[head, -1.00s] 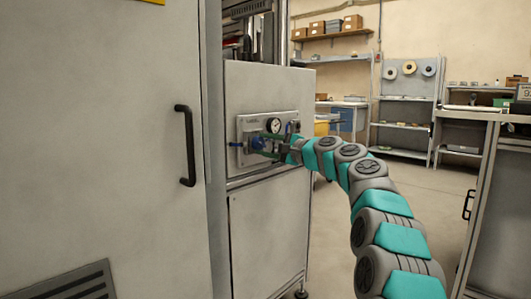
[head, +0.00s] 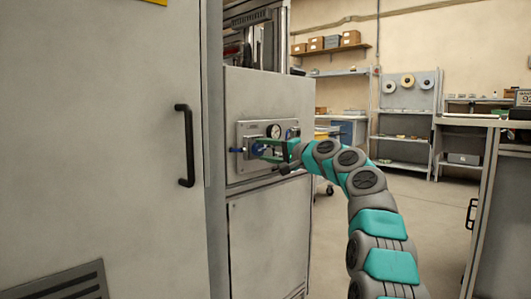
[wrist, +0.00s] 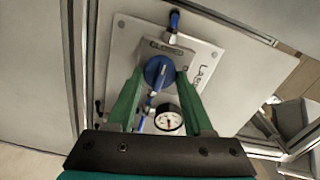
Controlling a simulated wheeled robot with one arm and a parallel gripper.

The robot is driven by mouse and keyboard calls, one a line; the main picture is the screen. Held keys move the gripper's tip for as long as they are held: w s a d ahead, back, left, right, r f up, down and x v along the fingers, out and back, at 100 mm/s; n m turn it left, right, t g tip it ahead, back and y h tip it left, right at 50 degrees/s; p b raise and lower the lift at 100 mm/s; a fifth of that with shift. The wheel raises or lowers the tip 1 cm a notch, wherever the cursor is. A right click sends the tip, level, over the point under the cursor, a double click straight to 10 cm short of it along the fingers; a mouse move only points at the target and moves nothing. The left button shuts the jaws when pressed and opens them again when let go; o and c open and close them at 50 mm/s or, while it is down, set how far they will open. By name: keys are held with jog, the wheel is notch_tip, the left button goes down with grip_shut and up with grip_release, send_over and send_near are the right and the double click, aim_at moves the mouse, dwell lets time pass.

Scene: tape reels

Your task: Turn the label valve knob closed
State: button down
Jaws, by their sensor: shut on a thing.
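The blue valve knob (wrist: 159,73) sits on a grey panel plate (wrist: 205,50) with lettering, partly readable as "LAB". In the head view the knob (head: 257,149) is small and partly hidden by my gripper. My gripper (wrist: 157,80) has green fingers on both sides of the knob and is shut on it. In the head view my gripper (head: 268,150) reaches the plate from the right. A round white pressure gauge (wrist: 169,119) is next to the knob.
Blue fittings (wrist: 174,22) stick out from the plate's edge. A large grey cabinet door with a black handle (head: 185,145) stands close on the left. A worktable (head: 480,120) stands at the right. Open floor (head: 420,200) lies between.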

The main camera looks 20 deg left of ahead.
aim_at(263, 149)
jog(key=shift+f, duration=0.1)
jog(key=shift+c, duration=1.5)
grip_release()
jog(key=shift+b+v, duration=0.85)
jog(key=shift+v, duration=3)
